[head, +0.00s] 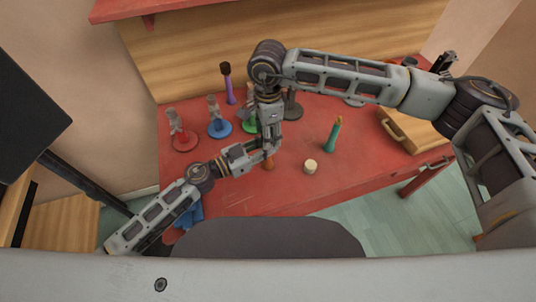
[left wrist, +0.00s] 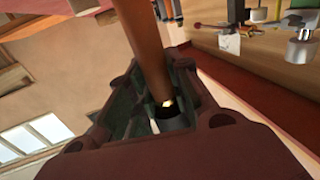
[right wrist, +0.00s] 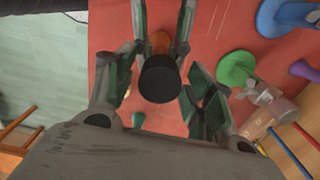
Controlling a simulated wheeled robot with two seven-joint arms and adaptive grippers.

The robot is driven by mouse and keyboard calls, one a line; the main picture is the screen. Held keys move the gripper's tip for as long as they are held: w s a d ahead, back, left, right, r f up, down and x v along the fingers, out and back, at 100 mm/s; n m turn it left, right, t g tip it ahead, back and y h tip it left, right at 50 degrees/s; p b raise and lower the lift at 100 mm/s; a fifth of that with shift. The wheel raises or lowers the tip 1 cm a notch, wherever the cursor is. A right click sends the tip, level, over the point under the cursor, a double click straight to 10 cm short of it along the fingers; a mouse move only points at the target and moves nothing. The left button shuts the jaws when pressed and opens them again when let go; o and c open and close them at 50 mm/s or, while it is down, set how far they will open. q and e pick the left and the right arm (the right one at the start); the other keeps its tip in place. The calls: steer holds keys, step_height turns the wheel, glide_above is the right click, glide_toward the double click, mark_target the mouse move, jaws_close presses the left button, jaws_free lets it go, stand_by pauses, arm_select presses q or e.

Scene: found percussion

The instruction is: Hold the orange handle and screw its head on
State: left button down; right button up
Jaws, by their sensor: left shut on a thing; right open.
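The orange handle (left wrist: 148,45) is held in my left gripper (head: 264,153), which is shut on it. In the head view the handle's lower end (head: 268,165) shows just below the jaws. In the left wrist view a bright metal tip shows at the handle's end, beside a dark cylindrical head (left wrist: 173,122). The right wrist view shows this head (right wrist: 160,79) end-on, in line with the orange handle (right wrist: 160,42). My right gripper (right wrist: 162,30) is open, its fingers on either side of them. Whether the head is seated on the thread is hidden.
A cream cylinder (head: 311,166) and a teal handle (head: 332,135) stand on the red table (head: 300,188) to the right. A purple-handled piece (head: 228,85), a red stand (head: 183,139) and a blue stand (head: 219,128) are behind left. A wooden tray (head: 408,133) lies right.

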steer(key=c, duration=1.1)
steer(key=o, duration=1.2)
steer(key=shift+o, duration=0.2)
step_height(320, 180, up, 12)
arm_select(q)
steer(key=c, duration=1.2)
jaws_free()
